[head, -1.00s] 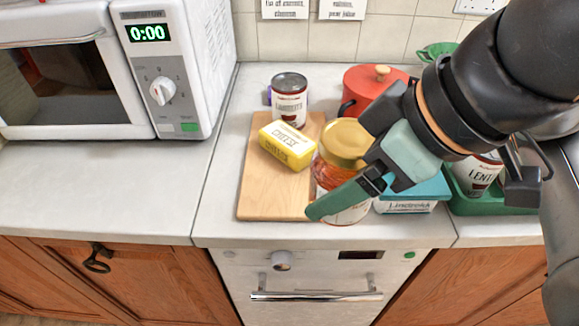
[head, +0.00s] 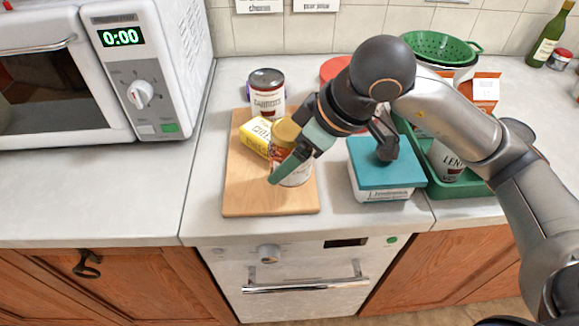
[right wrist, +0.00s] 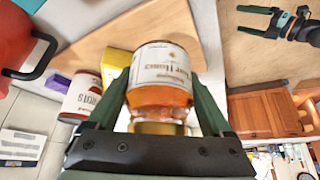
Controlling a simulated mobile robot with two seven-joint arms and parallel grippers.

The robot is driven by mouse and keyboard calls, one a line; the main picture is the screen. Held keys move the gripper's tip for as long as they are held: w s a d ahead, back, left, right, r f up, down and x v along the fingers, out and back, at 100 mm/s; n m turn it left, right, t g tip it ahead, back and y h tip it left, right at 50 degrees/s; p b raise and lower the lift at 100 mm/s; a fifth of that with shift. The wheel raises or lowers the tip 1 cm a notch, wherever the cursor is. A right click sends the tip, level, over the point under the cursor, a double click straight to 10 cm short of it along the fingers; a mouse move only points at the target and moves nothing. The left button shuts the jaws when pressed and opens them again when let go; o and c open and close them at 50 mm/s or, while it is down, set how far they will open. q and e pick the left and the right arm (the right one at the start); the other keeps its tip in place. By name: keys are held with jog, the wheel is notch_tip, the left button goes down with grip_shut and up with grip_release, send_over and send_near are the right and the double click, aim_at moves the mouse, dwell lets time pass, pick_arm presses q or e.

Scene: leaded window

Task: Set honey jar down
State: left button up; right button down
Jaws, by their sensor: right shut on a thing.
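The honey jar (head: 299,176) has a gold lid, amber contents and a pale label. My right gripper (head: 284,160) is shut around it, one green finger showing across its front in the head view. The jar is upright over the right part of the wooden cutting board (head: 243,190); I cannot tell whether its base touches. In the right wrist view the jar (right wrist: 160,75) sits between both fingers, label showing. My left gripper (right wrist: 262,22) shows in that view's top right corner, fingers apart and empty; it is outside the head view.
A yellow cheese pack (head: 258,136) lies on the board close beside the jar. A carrots can (head: 267,95) stands behind it. A teal-lidded tub (head: 385,165) and a green tray (head: 465,188) stand to the right. The counter left of the board is clear.

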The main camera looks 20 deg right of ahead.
jog(key=shift+w+f, duration=0.15)
jog(key=shift+w, duration=0.05)
jog(key=shift+w+f, duration=0.2)
jog(key=shift+f, duration=0.75)
jog(key=shift+w+f, duration=0.15)
jog(key=shift+f, duration=0.8)
jog(key=shift+f, duration=0.25)
jog(key=shift+c, duration=0.6)
grip_release()
jog(key=shift+o, duration=0.6)
